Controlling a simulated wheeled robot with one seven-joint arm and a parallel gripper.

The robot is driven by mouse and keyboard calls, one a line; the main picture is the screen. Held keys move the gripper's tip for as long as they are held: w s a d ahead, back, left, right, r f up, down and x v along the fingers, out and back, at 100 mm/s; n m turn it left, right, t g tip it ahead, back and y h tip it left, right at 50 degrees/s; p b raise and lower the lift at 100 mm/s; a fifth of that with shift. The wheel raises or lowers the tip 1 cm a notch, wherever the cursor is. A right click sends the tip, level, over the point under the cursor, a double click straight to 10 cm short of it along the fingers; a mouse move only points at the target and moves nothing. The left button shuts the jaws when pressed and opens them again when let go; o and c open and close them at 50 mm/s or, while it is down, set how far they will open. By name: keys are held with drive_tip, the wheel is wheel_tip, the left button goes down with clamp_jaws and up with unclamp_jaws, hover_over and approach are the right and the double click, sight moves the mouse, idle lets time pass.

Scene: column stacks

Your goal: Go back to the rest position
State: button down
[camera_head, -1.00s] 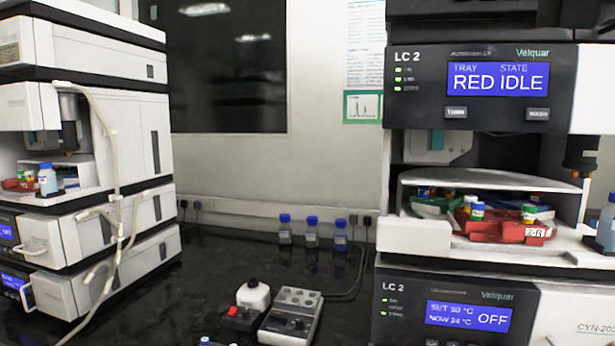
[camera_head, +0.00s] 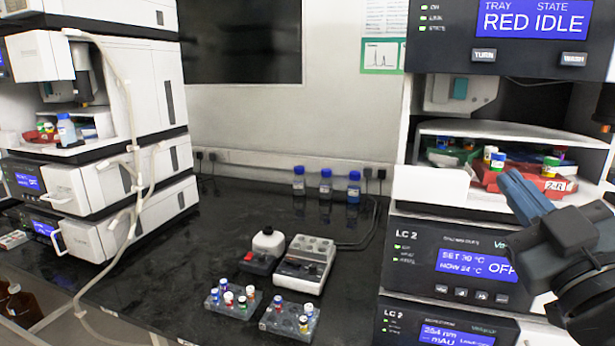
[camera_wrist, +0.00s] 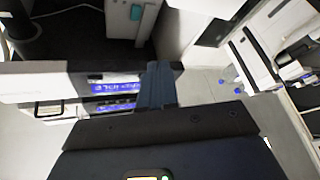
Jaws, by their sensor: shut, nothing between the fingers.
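My gripper (camera_head: 524,197) is at the right of the head view, in front of the right-hand LC 2 stack (camera_head: 450,235). Its blue fingers are together and hold nothing. In the wrist view the shut fingers (camera_wrist: 157,88) point towards the stack's panels. The red tray (camera_head: 500,181), with white-, yellow- and green-capped vials on it, sits in the open bay of that stack, beyond the fingertips. The display above reads RED IDLE. My arm hides part of the stack's lower right.
Two vial racks (camera_head: 232,301) (camera_head: 289,318) stand on the black bench (camera_head: 190,280). Several blue-capped bottles (camera_head: 326,186) stand near the wall. Another instrument stack (camera_head: 120,185) is at left.

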drive_tip(key=s+a+f+m+g+h, duration=0.1)
drive_tip(key=s+a+f+m+g, duration=0.15)
drive_tip(key=s+f, duration=0.6)
drive_tip(key=s+a+f+m+g+h, duration=0.15)
drive_tip(key=s+f+m, duration=0.35)
drive_tip(key=f, duration=0.6)
drive_tip(key=s+f+g, duration=0.1)
drive_tip(key=s+f, duration=0.2)
drive_tip(key=s, duration=0.9)
drive_tip(key=s+f+g, duration=0.2)
drive_tip(key=s+f, duration=0.1)
drive_tip(key=s, duration=0.9)
drive_tip(key=shift+d+f+y, duration=0.35)
drive_tip(key=shift+d+y, duration=0.1)
drive_tip(key=shift+s, duration=0.1)
idle(2.0)
